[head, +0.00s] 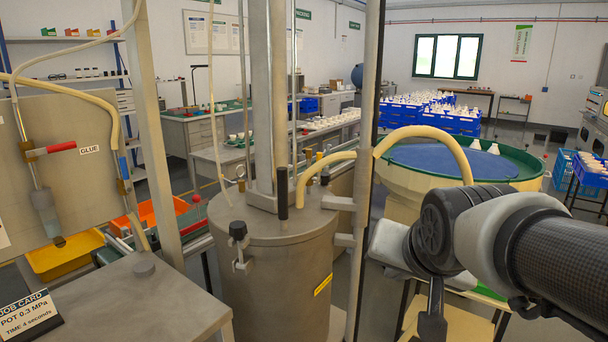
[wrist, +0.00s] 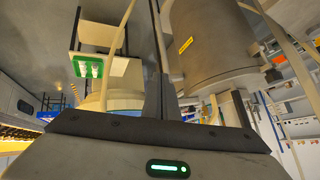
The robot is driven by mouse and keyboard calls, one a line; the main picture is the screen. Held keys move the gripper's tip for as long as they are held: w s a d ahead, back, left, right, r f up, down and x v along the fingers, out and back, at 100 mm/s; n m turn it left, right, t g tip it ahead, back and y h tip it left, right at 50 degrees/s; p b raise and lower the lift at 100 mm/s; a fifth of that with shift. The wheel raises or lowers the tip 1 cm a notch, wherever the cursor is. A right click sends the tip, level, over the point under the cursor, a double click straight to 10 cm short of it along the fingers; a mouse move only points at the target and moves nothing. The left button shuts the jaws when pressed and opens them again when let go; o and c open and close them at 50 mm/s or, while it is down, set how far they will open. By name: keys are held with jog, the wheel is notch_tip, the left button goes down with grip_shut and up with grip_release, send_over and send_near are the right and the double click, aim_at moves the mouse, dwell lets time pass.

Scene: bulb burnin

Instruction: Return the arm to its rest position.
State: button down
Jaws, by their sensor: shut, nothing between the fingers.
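My arm enters the head view from the right edge, with its elbow joint in front of the round green-rimmed table. My gripper (wrist: 160,78) shows in the wrist view, its two dark fingers together with nothing between them. In that view the grey metal pot (wrist: 208,45) with its yellow label is beyond the fingers, up and to the right. The fingers appear apart from it. I cannot clearly make out the fingertips in the head view.
The pot (head: 275,270) stands centre in the head view, with upright posts beside it. The round table (head: 530,172) is behind my arm. A workbench with a job card (head: 28,315) is front left. Blue crates (head: 400,120) stand at the back.

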jog(key=s+f+n+g, duration=0.3)
jog(key=s+n, duration=0.1)
jog(key=s, duration=0.7)
notch_tip(320, 180, up, 23)
jog(key=a+p, duration=0.1)
jog(key=p, duration=2.2)
jog(key=shift+s, duration=0.4)
